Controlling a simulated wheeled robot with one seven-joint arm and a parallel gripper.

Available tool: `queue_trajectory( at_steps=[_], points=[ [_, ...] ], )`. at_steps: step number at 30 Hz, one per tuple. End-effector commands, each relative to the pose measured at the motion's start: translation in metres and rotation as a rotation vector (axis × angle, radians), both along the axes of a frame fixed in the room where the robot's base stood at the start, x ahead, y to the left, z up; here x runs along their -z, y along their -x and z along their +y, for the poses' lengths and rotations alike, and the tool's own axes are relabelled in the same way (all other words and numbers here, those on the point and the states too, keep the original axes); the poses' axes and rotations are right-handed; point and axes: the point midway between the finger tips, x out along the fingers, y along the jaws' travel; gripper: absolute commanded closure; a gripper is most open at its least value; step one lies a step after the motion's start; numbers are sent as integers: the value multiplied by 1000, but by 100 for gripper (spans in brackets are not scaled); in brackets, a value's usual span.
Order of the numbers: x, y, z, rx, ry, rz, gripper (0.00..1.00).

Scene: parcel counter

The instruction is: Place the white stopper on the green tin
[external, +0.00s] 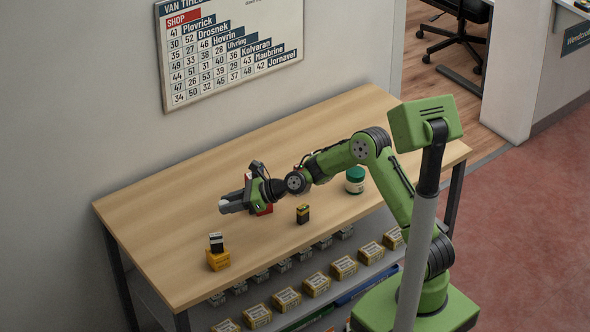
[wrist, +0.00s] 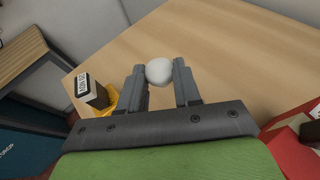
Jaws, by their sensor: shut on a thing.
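The white stopper (wrist: 159,72) is a round white piece held between the two fingertips of my gripper (wrist: 160,77) in the wrist view. In the external view my gripper (external: 226,206) points left above the table, and I cannot make out the stopper there. The green tin (external: 355,181) stands upright on the table, right of my gripper and close to my arm. It is dark green with a paler band. It does not show in the wrist view.
A yellow box (external: 218,261) with a black-and-white box (external: 216,242) on it stands at the table's front left. A black-and-yellow box (external: 302,213) stands near the front edge. A red object (external: 265,210) is partly hidden by my gripper. The back left of the wooden table (external: 160,210) is clear.

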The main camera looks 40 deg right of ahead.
Motion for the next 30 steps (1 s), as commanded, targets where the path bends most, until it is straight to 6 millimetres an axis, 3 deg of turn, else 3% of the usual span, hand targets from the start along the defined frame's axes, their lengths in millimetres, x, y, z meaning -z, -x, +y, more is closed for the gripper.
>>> queue_trajectory(
  at_steps=[2,9,17,25,30],
  points=[
    [-11,-1,0,1,-2,-6,95],
    [-79,-1,0,1,0,-9,95],
    [-127,-1,-3,6,0,-3,95],
    [-121,-17,-63,55,-4,13,95],
    [-120,-25,-125,105,-10,22,95]
  ],
)
